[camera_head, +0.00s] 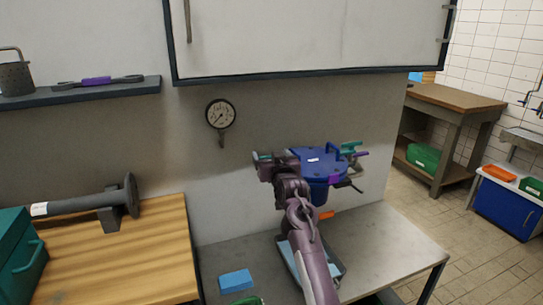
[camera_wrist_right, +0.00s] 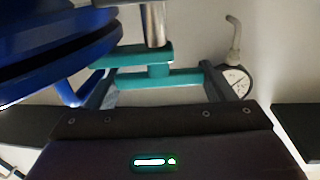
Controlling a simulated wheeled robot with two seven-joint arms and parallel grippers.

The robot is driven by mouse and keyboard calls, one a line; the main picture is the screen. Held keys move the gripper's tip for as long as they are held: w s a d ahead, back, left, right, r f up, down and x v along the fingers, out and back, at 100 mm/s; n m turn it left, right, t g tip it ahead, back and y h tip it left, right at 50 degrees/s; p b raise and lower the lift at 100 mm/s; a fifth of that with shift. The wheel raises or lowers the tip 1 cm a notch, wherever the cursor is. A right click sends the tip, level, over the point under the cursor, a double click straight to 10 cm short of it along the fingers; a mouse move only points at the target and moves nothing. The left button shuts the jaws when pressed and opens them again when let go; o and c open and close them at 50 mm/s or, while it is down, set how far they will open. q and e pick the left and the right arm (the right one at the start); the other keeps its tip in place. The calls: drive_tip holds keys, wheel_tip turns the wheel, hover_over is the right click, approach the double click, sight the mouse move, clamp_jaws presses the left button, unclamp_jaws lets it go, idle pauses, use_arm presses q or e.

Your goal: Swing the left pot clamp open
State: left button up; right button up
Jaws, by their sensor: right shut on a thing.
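The blue pot (camera_head: 318,165) with its round blue lid stands on the grey bench, and the lid's edge fills the upper left of the right wrist view (camera_wrist_right: 45,55). The left pot clamp is a teal bar on a metal pin, seen in the right wrist view (camera_wrist_right: 157,54) beside the lid. My right gripper (camera_head: 268,163) is at the pot's left side. It is shut on the left clamp, whose teal bar lies between the two fingers in the wrist view. My gripper hides most of this clamp in the head view. Another teal clamp (camera_head: 350,148) shows at the pot's right. My left gripper is not in view.
A pressure gauge (camera_head: 220,114) hangs on the wall behind, left of the pot. A blue tray (camera_head: 334,269) is partly under my right arm, and a blue block (camera_head: 236,281) lies on the grey bench (camera_head: 395,246). The bench's right part is clear. A wall cabinet (camera_head: 310,40) hangs above.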

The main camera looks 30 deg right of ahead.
drive_tip(key=m+g+h, duration=0.1)
drive_tip(key=h, duration=0.1)
drive_tip(key=m+g+h+p, duration=0.1)
drive_tip(key=m+h, duration=0.1)
drive_tip(key=shift+w+a+r+h+p, duration=0.1)
drive_tip(key=shift+a+r+h+p, duration=0.1)
drive_tip(key=shift+h+p, duration=0.15)
drive_tip(key=shift+f+m+g+h, duration=0.1)
drive_tip(key=shift+m+g+h, duration=1)
drive_tip(key=shift+h, duration=0.05)
drive_tip(key=shift+m+g+h, duration=0.4)
drive_tip(key=shift+m+g, duration=0.1)
drive_tip(key=shift+f+m+g+h+b, duration=0.15)
drive_tip(key=shift+m+g+h+b, duration=0.25)
drive_tip(key=shift+g+h+b, duration=0.15)
drive_tip(key=m+g+h+b, duration=0.2)
drive_tip(key=m+g+b, duration=0.1)
drive_tip(key=g+b, duration=0.1)
drive_tip(key=shift+d+g+b, duration=0.1)
drive_tip(key=shift+g+b, duration=0.15)
drive_tip(key=shift+b, duration=0.35)
drive_tip(key=shift+m+g+h+b, duration=0.25)
drive_tip(key=shift+m+g+b, duration=0.05)
drive_tip(key=shift+b, duration=0.2)
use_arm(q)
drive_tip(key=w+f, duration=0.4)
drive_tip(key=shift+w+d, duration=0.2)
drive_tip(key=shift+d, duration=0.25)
use_arm(e)
drive_tip(key=shift+g, duration=0.3)
